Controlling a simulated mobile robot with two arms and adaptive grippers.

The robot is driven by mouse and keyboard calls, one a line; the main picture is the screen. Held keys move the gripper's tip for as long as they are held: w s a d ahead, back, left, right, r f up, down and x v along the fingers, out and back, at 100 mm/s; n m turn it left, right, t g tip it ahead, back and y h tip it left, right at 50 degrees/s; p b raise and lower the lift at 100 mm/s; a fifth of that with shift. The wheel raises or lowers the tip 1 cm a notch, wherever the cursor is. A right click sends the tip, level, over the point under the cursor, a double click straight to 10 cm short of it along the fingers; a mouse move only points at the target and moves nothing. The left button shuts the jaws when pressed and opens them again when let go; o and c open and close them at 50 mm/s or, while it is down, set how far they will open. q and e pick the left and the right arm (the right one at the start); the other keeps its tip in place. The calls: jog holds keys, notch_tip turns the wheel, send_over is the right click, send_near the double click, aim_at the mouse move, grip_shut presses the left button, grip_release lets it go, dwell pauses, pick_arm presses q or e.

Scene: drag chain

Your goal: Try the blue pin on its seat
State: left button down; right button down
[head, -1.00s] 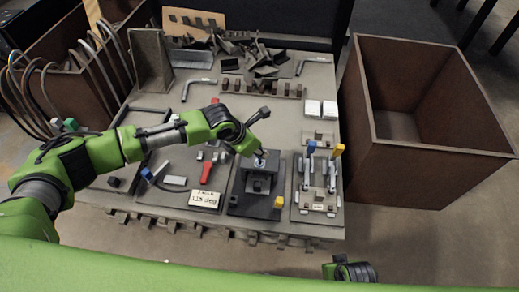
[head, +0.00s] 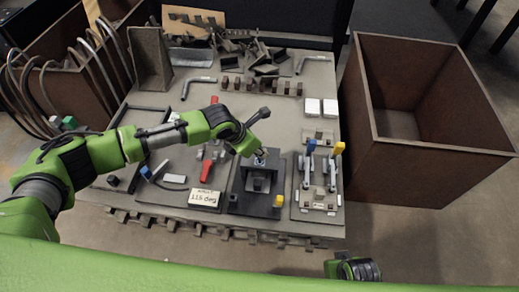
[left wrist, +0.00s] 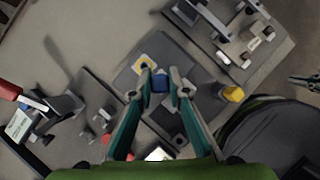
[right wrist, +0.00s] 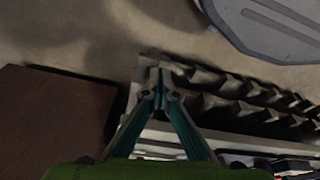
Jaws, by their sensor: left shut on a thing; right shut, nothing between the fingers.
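My left gripper (head: 260,153) is over the dark fixture plate (head: 244,203) near the table's front. In the left wrist view its fingertips (left wrist: 159,85) are shut on the blue pin (left wrist: 159,82). Whether the pin's lower end touches a seat is hidden. A yellow block (head: 278,201) is at the plate's front right corner. My right gripper (head: 350,268) is off the table's front edge; in the right wrist view its fingertips (right wrist: 161,78) are shut and empty.
A label reading 115 deg (head: 205,198) and a red-handled tool (head: 206,171) lie left. A large brown bin (head: 440,170) stands right of the table.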

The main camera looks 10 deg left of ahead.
pick_arm(q)
jog(key=shift+f, duration=0.25)
pick_arm(e)
jog(key=shift+w+r, duration=0.25)
jog(key=shift+r, duration=0.25)
pick_arm(q)
jog(key=shift+f, duration=0.1)
pick_arm(e)
jog(key=shift+r, duration=0.1)
pick_arm(q)
jog(key=shift+f, duration=0.1)
pick_arm(e)
jog(key=shift+w+r, duration=0.1)
jog(key=shift+r, duration=0.15)
jog(key=shift+r, duration=0.1)
pick_arm(q)
jog(key=shift+f+b, duration=0.15)
jog(key=shift+b, duration=0.2)
pick_arm(e)
jog(key=shift+r, duration=0.25)
pick_arm(q)
jog(key=shift+f, duration=0.1)
pick_arm(e)
jog(key=shift+w+r, duration=0.1)
jog(key=shift+r, duration=0.2)
